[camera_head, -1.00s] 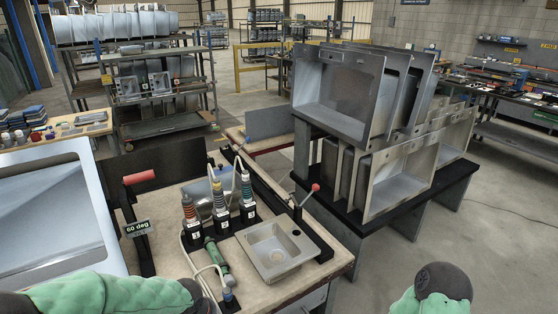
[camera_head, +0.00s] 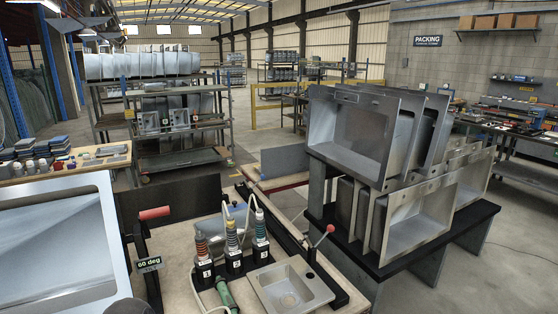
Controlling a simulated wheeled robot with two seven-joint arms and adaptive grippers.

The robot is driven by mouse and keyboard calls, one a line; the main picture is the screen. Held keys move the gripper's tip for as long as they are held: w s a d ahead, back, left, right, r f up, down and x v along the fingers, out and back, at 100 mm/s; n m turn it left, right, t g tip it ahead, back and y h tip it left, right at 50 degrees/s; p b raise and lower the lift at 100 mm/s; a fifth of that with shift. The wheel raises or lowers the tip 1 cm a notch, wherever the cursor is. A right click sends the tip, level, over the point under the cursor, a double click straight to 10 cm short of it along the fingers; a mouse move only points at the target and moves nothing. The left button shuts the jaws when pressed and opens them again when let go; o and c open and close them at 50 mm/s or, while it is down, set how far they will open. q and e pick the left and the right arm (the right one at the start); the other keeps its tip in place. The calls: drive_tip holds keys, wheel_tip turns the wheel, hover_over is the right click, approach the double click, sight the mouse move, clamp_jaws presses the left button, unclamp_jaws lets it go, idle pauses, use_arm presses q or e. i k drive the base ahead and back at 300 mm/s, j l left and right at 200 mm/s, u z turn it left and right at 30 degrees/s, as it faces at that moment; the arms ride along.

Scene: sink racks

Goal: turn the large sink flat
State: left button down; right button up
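A large steel sink (camera_head: 118,240) fills the lower left of the head view. It leans at a steep tilt, with its pale rim and shiny bowl showing; its left and lower parts are cut off by the picture edge. A sign reading "60 deg" (camera_head: 149,263) is beside its right edge, under a lever with a red handle (camera_head: 154,212). Neither gripper shows. Only a small dark rounded piece, which seems to be part of my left arm, shows at the bottom edge in front of the sink.
A small sink (camera_head: 288,290) lies on the workbench (camera_head: 182,288) beside several numbered tools (camera_head: 232,262) and a red-knobbed lever (camera_head: 322,237). Large sinks (camera_head: 350,130) stand on a dark rack (camera_head: 440,232) at right. Open floor (camera_head: 500,275) lies at the lower right.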

sight(64, 242)
drive_tip(key=u, duration=0.4)
drive_tip(key=j+u, duration=0.1)
drive_tip(key=u, duration=0.3)
drive_tip(key=i+u, duration=0.1)
drive_tip(key=u, duration=0.75)
drive_tip(key=i+u, duration=0.1)
drive_tip(key=u, duration=0.3)
